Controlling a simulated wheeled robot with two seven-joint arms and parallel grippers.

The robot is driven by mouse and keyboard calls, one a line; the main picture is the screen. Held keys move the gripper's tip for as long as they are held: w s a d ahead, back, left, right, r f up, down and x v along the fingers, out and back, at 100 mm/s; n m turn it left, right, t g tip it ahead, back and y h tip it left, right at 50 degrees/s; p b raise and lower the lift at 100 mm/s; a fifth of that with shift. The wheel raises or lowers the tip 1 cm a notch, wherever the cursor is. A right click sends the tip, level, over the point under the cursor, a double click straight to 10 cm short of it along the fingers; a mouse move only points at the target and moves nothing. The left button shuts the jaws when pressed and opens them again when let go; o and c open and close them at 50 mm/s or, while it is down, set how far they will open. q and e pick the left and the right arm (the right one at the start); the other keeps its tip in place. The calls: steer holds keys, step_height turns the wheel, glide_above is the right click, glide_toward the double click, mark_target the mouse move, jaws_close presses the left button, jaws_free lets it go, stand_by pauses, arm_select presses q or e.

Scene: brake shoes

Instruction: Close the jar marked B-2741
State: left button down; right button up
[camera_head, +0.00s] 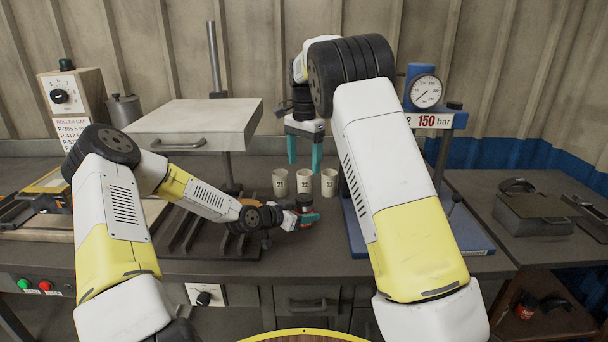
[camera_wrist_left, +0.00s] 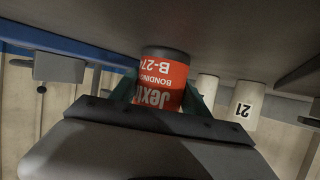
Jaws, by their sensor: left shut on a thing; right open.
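My left gripper (camera_head: 305,217) is shut on a small jar (camera_head: 304,201) at the middle of the bench. In the left wrist view the jar (camera_wrist_left: 163,80) shows upside down, with a red label reading "B-27", the rest cut off by its curve. Its labelled side is between the fingers (camera_wrist_left: 165,100). The end towards the bench is dark grey. In the head view its upper end is dark; I cannot tell whether that is a lid or an open mouth. My right gripper (camera_head: 304,152) is open and empty, pointing down above the cups. No separate lid is clearly identifiable.
Pale cups marked 21 (camera_head: 280,183), 22 (camera_head: 304,182) and 23 (camera_head: 329,183) stand just behind the jar. A dark slotted rack (camera_head: 190,238) is on the left, a blue press base (camera_head: 468,238) on the right. Another red jar (camera_head: 526,305) sits on the low right shelf.

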steer(key=shift+r, duration=0.45)
arm_select(q)
steer(key=shift+c, duration=2.2)
jaws_free()
steer(key=v, duration=0.7)
steer(key=shift+s+a+r, duration=0.15)
steer(key=shift+s+a, duration=0.1)
steer(key=shift+s, duration=0.05)
